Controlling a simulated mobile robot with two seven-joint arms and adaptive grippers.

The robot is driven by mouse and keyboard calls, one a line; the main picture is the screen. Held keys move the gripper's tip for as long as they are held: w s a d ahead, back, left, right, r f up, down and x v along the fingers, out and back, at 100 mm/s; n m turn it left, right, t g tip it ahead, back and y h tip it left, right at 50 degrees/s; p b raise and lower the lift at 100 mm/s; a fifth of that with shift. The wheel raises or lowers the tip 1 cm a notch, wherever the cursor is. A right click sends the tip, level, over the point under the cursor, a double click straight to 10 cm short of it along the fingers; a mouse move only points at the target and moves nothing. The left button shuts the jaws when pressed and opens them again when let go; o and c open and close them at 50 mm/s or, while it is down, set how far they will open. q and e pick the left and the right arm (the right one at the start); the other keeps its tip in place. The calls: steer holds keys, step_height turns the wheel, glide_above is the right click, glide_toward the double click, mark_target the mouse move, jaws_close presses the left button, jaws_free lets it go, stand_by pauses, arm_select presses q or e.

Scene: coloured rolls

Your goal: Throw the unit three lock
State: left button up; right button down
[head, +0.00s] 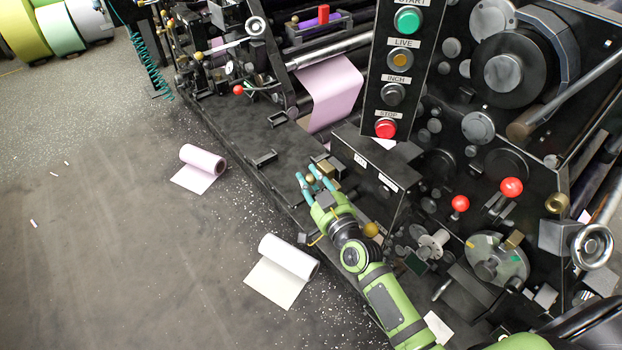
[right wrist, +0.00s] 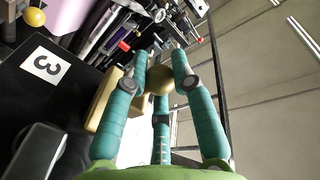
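The unit three lock shows as a brass ball knob (head: 310,180) beside a brass block (head: 327,168) on the black press housing. The right wrist view shows the same ball (right wrist: 160,80) and a white label "3" (right wrist: 46,66) on a black face beside it. My right gripper (head: 309,173) has its teal fingers around the ball. In the right wrist view the fingers (right wrist: 160,68) run nearly parallel on either side of it, looking open; firm contact cannot be made out. My left gripper is out of view.
A button panel (head: 396,95) and dark housing stand right of the gripper. Red knobs (head: 511,187) and a handwheel (head: 591,246) are farther right. A pink roll (head: 203,160) and a white roll (head: 288,257) lie on the floor at left, where there is free room.

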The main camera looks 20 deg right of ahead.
steer(key=s, duration=0.1)
steer(key=s+d+p, duration=0.1)
steer(key=s, duration=0.3)
steer(key=shift+d+f, duration=0.2)
steer(key=shift+d, duration=0.2)
steer(key=c, duration=1)
jaws_free()
steer(key=shift+s+r, duration=0.1)
steer(key=s, duration=0.4)
steer(key=s+d, duration=0.1)
steer(key=s, duration=0.3)
steer(key=s+d, duration=0.1)
steer(key=s, duration=0.3)
